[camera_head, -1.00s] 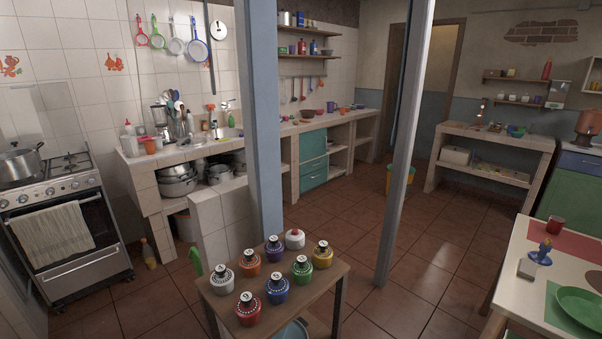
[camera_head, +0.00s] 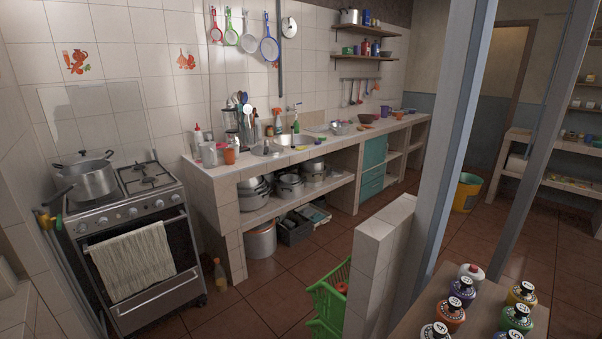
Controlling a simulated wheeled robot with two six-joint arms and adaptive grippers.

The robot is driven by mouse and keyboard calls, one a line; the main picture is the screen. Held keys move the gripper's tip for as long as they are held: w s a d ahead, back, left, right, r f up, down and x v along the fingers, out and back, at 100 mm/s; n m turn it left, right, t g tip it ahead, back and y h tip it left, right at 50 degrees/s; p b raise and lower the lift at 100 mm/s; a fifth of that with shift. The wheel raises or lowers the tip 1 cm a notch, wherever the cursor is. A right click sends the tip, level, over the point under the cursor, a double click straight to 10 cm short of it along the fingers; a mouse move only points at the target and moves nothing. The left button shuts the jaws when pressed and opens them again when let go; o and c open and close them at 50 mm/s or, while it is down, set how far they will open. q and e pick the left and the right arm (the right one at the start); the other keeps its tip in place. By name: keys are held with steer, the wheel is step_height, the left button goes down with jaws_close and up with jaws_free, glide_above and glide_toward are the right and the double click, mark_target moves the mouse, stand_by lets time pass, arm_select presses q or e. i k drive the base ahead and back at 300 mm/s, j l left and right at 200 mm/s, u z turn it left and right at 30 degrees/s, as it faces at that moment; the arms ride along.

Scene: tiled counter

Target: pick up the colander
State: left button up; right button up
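Neither of my grippers is in view.
A stove (camera_head: 140,240) with a pot (camera_head: 85,178) stands at the left. A green crate (camera_head: 328,297), a low tiled wall (camera_head: 378,262) and a blue-grey post (camera_head: 447,130) stand in front of the counter. A small table (camera_head: 415,320) with several bottles is at the lower right. Floor before the counter is partly clear.

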mark_target(337, 129)
steer(key=i+j+u, duration=0.1)
steer(key=i+j, duration=0.2)
steer(key=i, duration=0.5)
steer(key=i+j, duration=0.2)
steer(key=i, duration=0.65)
steer(key=i+j+u, duration=0.15)
steer(key=i, duration=0.65)
steer(key=i+j+u, duration=0.1)
steer(key=i, duration=0.75)
steer(key=i+l, duration=0.45)
steer(key=l, duration=0.3)
steer(key=i+l+u, duration=0.1)
steer(key=i+l, duration=0.35)
steer(key=l, duration=0.25)
steer(key=i+l, duration=0.2)
steer(key=l, duration=0.2)
steer(key=i+l+u, duration=0.1)
steer(key=l, duration=0.3)
steer(key=i+l, duration=0.5)
steer(key=l, duration=0.25)
steer(key=i+u, duration=0.05)
